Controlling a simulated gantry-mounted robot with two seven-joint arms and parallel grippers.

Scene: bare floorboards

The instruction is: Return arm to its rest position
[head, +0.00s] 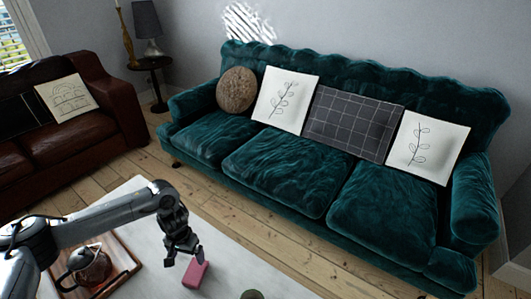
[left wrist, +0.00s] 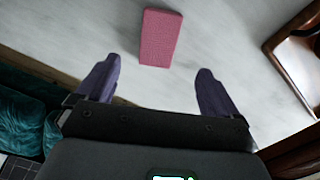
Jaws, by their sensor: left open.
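My left arm comes in from the left over the pale table in the head view. Its left gripper (head: 183,260) hangs pointing down beside a pink block (head: 196,274). In the left wrist view the two fingers of the gripper (left wrist: 150,82) are spread wide apart with nothing between them. The pink block (left wrist: 160,37) lies on the pale marble-like surface just beyond the fingertips, not touched by them in that view. My right gripper is not in view.
A wooden tray (head: 125,265) with a glass teapot (head: 88,265) stands left of the block on the pale table (head: 225,262). A small dark round object (head: 252,294) shows at the bottom edge. A teal sofa (head: 280,172) and a brown leather sofa (head: 75,140) stand beyond.

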